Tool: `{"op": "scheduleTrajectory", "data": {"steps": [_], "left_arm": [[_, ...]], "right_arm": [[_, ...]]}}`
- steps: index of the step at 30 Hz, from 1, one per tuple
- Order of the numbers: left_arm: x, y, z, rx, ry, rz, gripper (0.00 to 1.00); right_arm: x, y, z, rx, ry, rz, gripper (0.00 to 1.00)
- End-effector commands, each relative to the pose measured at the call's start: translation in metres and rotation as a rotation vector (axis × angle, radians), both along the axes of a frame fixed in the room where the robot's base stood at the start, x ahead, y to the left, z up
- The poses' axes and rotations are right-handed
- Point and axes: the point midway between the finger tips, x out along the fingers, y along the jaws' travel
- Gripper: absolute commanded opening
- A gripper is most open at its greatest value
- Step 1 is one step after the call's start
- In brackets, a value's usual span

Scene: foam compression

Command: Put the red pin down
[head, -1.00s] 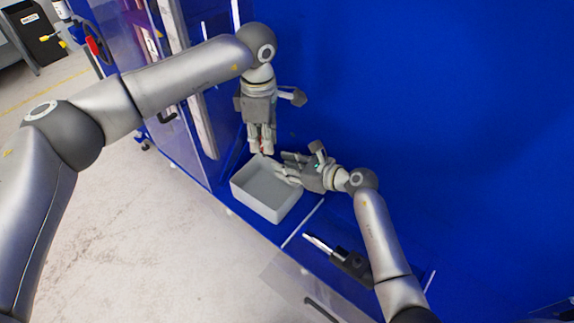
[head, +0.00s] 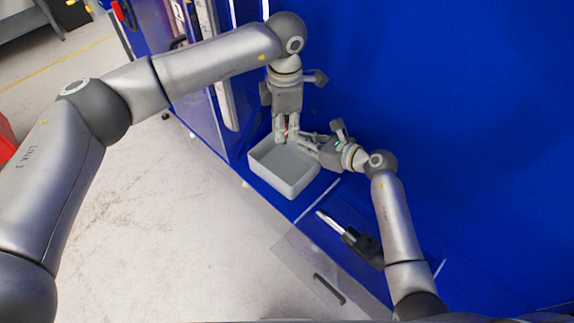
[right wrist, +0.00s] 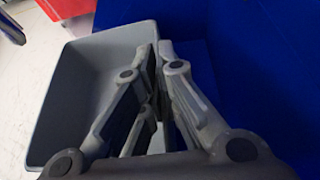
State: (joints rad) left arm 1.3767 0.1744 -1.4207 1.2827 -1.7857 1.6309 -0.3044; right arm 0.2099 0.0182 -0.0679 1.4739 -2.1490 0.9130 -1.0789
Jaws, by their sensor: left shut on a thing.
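My left gripper (head: 286,140) comes down from above in the head view and points down at the back part of the grey tray. It is shut on the red pin (head: 286,131), of which only a small bit of red shows between the fingers. My right gripper (head: 302,141) reaches in from the right with its fingertips close to the left gripper's fingers. I cannot tell whether they touch. In the right wrist view my right gripper (right wrist: 158,52) has its fingertips together beside the tray, and no pin shows between them.
The open grey tray (head: 262,178) stands on the blue bench, and its visible floor is bare; it also shows in the right wrist view (right wrist: 48,110). A black device with a light rod (head: 358,244) lies to its right. A clear panel with a dark handle (head: 329,289) is in front.

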Motion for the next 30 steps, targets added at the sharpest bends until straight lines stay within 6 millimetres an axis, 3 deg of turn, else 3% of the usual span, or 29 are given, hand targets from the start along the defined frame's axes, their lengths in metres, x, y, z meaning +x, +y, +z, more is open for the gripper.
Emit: {"op": "scheduleTrajectory", "data": {"steps": [6,12,19,30], "left_arm": [[-0.014,0.000,-0.019,0.001,0.002,0.350,0.00],[-0.022,-0.001,-0.029,0.000,-0.002,0.575,0.00],[-0.025,-0.001,-0.039,0.000,-0.002,0.668,0.00],[-0.025,-0.001,-0.096,0.000,-0.003,0.668,0.00]], "right_arm": [[0.000,0.000,0.000,-0.001,0.001,0.000,0.00],[0.000,0.000,0.000,-0.001,0.001,0.000,0.00],[0.000,0.000,0.000,-0.001,0.001,0.000,0.00],[0.000,0.000,0.000,0.000,0.000,0.000,0.00]]}}
